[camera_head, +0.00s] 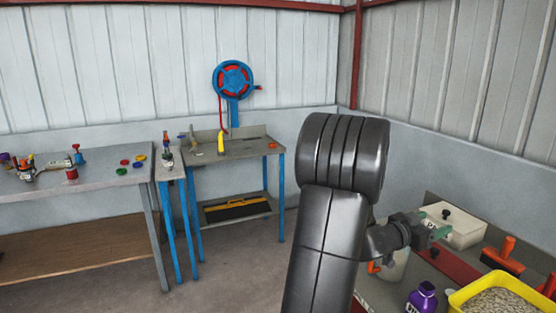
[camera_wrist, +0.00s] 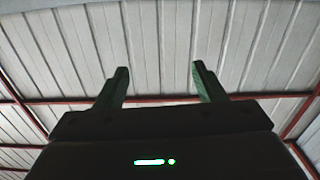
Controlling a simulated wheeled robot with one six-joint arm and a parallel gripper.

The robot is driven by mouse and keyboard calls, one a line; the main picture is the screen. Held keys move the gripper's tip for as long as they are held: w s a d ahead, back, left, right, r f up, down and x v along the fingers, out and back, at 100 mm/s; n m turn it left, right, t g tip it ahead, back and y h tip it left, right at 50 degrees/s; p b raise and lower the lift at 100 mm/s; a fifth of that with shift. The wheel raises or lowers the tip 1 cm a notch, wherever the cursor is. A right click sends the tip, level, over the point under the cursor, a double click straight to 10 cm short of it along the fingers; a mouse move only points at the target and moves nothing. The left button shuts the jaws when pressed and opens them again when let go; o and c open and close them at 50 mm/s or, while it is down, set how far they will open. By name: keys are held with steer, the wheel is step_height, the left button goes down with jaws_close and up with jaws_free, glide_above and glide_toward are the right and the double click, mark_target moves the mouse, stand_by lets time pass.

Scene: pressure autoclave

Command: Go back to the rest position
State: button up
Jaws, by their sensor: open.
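In the wrist view my gripper (camera_wrist: 160,82) shows two green fingers spread wide apart with nothing between them. Behind them are only the corrugated roof panels and red beams. In the head view my gripper (camera_head: 436,233) is at the right, partly hidden by my black arm, which stands up in the middle of the picture. It appears above or in front of the bench at the right, near a white box with a black knob (camera_head: 455,226). I cannot tell the exact gap between them.
The right bench carries a purple bottle (camera_head: 422,298), a yellow tray of pellets (camera_head: 453,300) and an orange-handled brush (camera_head: 502,254). A blue-legged table (camera_head: 253,147) and a longer workbench (camera_head: 100,183) stand at the left. The floor (camera_head: 225,275) between is clear.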

steer(key=shift+w+a+f, duration=0.1)
steer(key=shift+w+f, duration=0.05)
steer(key=shift+f, duration=0.3)
